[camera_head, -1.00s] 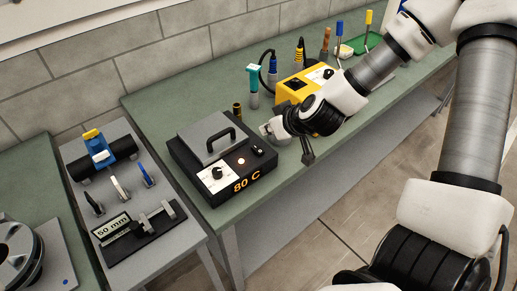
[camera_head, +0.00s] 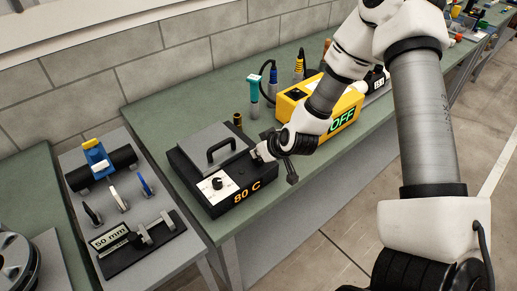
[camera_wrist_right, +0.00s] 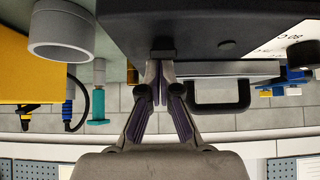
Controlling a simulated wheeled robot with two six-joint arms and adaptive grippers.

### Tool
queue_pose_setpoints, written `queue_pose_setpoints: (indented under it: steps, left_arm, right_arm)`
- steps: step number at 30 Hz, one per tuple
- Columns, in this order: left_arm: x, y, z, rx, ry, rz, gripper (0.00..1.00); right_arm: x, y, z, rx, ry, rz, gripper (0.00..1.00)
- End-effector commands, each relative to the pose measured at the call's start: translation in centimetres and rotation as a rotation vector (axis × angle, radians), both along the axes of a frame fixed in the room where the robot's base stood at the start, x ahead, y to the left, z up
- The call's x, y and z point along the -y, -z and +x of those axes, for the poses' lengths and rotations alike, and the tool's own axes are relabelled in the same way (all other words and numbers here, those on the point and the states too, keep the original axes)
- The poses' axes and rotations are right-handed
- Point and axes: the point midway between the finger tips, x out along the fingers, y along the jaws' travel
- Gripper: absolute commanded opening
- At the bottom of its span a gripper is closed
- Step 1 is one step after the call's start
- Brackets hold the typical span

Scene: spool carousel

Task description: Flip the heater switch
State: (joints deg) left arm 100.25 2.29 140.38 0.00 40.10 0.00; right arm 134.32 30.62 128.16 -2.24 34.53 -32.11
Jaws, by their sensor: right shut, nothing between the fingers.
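The heater is a dark box (camera_head: 188,177) with an "80 C" label, a knob on a white plate (camera_head: 217,184) and a grey lid with a black handle (camera_head: 222,147). My right gripper (camera_head: 262,153) is at the right end of its top, with its fingers shut and empty. In the right wrist view the shut fingertips (camera_wrist_right: 160,72) are at the small dark switch block (camera_wrist_right: 161,53), seemingly touching it. The gripper hides the switch in the head view. A round dark lamp (camera_wrist_right: 227,45) on the panel shows no glow. My left gripper is out of view.
A yellow unit (camera_head: 345,110) reading "OFF" stands right of the heater, behind my right arm. A brown cup (camera_head: 238,120) and a teal-topped tool (camera_head: 253,90) stand behind. A grey stand with a "50 mm" gauge (camera_head: 108,238) is at left.

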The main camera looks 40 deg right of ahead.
Motion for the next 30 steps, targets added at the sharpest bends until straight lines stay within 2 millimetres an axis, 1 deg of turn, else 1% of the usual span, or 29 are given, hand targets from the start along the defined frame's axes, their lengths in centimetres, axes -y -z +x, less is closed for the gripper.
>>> queue_pose_setpoints:
  steps: [8, 17, 26, 28, 30]
  left_arm:
    - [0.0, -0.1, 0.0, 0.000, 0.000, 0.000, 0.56]
    - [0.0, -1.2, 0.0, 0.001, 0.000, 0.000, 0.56]
    - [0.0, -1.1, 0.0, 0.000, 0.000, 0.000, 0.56]
    - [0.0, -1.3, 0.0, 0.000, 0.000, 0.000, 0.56]
    - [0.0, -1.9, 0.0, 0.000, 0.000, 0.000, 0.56]
  right_arm:
    - [0.0, -0.2, -0.2, 0.003, 0.000, 0.002, 0.00]
    - [0.1, -0.3, -1.6, 0.000, -0.001, 0.004, 0.00]
    - [0.1, 0.0, -1.8, -0.002, -0.001, 0.003, 0.00]
    - [0.0, -0.3, -1.8, -0.002, -0.001, 0.003, 0.00]
    - [0.0, -0.9, -1.6, -0.002, -0.002, 0.002, 0.00]
